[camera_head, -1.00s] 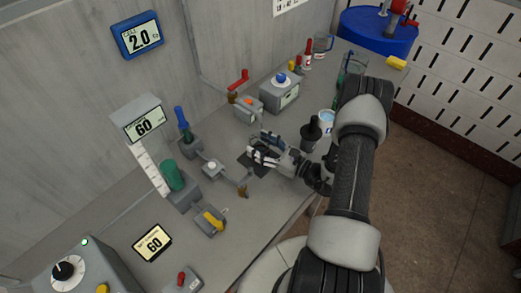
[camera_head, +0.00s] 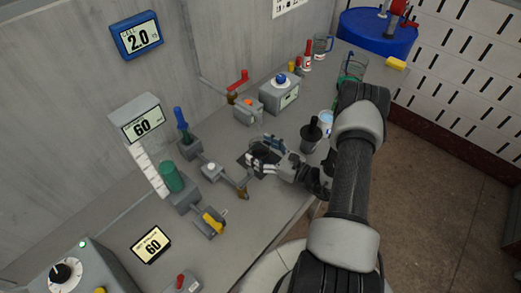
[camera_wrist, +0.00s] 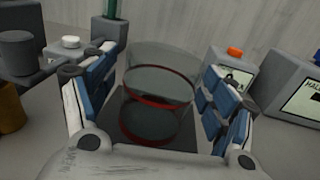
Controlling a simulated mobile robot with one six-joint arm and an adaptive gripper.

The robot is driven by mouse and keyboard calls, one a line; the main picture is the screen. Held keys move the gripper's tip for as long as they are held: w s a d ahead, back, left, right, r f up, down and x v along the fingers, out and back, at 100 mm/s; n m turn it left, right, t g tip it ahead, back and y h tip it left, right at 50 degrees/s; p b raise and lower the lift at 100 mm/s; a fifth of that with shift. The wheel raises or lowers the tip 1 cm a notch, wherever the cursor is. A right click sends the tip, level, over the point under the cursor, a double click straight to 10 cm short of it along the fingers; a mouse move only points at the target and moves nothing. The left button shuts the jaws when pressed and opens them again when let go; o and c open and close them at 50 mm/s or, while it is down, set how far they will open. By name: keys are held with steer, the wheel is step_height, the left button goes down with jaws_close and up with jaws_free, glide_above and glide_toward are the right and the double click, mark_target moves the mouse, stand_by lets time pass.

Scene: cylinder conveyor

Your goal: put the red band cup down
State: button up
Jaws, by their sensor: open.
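The red band cup (camera_wrist: 158,85) is clear, with a red ring around it. It stands upright on a dark square pad (camera_wrist: 185,138) between my two fingers in the wrist view. My gripper (camera_wrist: 160,95) is open, with one blue-and-white finger on each side of the cup. A gap shows on the right side; contact on the left is hard to tell. In the head view my gripper (camera_head: 265,156) is low over the dark pad (camera_head: 243,157), and the cup is hard to make out there.
A grey box with an orange button (camera_head: 248,110) and a valve with a yellow handle (camera_head: 213,222) stand near the pad. A dark pot (camera_head: 311,135) and a white-and-blue cup (camera_head: 326,121) stand to the right, close to my arm. The bench front (camera_head: 262,220) is clear.

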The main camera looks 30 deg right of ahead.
steer(key=shift+r, duration=0.15)
steer(key=shift+s+d, duration=0.2)
steer(key=shift+s, duration=0.05)
steer(key=p+v, duration=0.1)
steer(key=v, duration=1)
steer(key=shift+r, duration=0.1)
steer(key=s+a+r+n+g+y, duration=0.2)
steer(key=a+r+n+g+y, duration=0.2)
steer(key=a+r+n+g, duration=1.05)
steer(key=s+a+r+n+t+h, duration=0.1)
steer(key=s+a+r+n+h, duration=0.1)
steer(key=s+r+n+h, duration=0.4)
steer(key=s+a+r+n+t+h, duration=0.2)
steer(key=s+r+n+h, duration=0.4)
steer(key=r+n, duration=0.4)
steer(key=shift+s+a, duration=0.5)
steer(key=shift+s, duration=0.1)
